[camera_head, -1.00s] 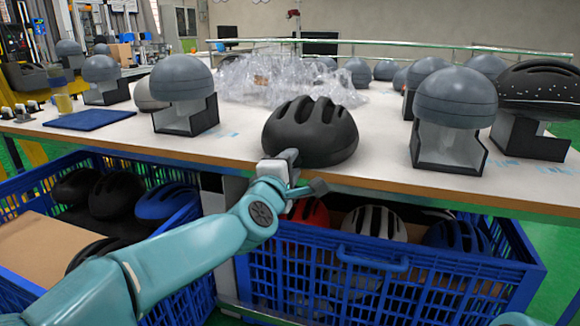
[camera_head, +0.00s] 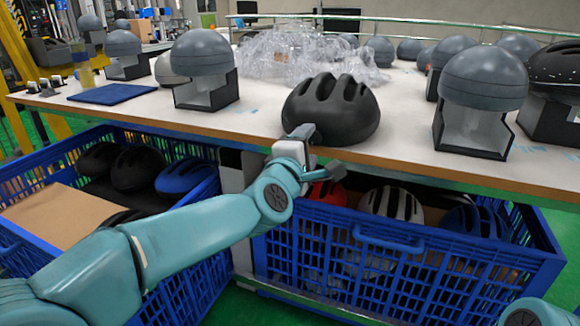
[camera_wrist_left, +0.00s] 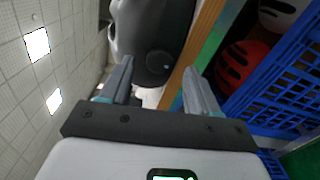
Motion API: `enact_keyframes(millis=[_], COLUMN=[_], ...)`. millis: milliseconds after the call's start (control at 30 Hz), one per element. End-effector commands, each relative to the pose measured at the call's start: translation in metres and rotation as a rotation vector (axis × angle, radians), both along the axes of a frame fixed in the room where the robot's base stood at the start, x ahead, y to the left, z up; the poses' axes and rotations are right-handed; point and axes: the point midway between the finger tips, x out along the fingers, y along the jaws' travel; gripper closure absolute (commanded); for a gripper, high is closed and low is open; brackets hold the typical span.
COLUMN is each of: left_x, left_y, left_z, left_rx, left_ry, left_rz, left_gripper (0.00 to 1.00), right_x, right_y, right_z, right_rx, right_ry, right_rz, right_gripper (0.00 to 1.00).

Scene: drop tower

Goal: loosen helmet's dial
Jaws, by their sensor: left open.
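A black vented helmet (camera_head: 332,112) sits on the white table near its front edge. In the wrist view the helmet's dark side (camera_wrist_left: 168,25) lies beyond my fingers, with a small round dark dial (camera_wrist_left: 158,62) on it. My left gripper (camera_head: 314,152) is at the table's front edge, just in front of the helmet. In the wrist view my left gripper (camera_wrist_left: 158,88) is open, its two fingers apart on either side of the dial's line, with nothing between the tips. Contact with the helmet cannot be told. My right gripper is not in view.
Grey dome stands (camera_head: 484,78) flank the helmet on the table (camera_head: 260,128). Clear plastic wrap (camera_head: 300,55) lies behind it. A blue mat (camera_head: 113,94) lies at left. Blue crates (camera_head: 400,270) holding helmets sit below the front edge, close under my left arm.

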Motion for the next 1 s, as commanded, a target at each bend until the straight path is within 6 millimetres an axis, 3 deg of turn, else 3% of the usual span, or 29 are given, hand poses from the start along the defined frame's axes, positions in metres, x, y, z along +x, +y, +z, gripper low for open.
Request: enact_keyframes(millis=[300,500,700,1000], left_x=[-0.078,-0.118,-0.136,-0.138], left_y=[0.024,0.037,0.043,0.043], left_z=[0.003,0.003,0.001,0.000], left_rx=[-0.001,-0.001,-0.001,0.000], left_ry=[-0.002,-0.003,-0.002,-0.001], left_rz=[-0.002,-0.002,0.000,-0.001], left_gripper=[0.39,0.39,0.39,0.39], right_x=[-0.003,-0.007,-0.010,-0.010], right_y=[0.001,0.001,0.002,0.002], right_z=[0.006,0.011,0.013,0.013], right_rx=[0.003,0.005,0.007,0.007], right_ry=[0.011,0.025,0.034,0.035], right_rz=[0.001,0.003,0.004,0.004], right_gripper=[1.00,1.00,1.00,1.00])
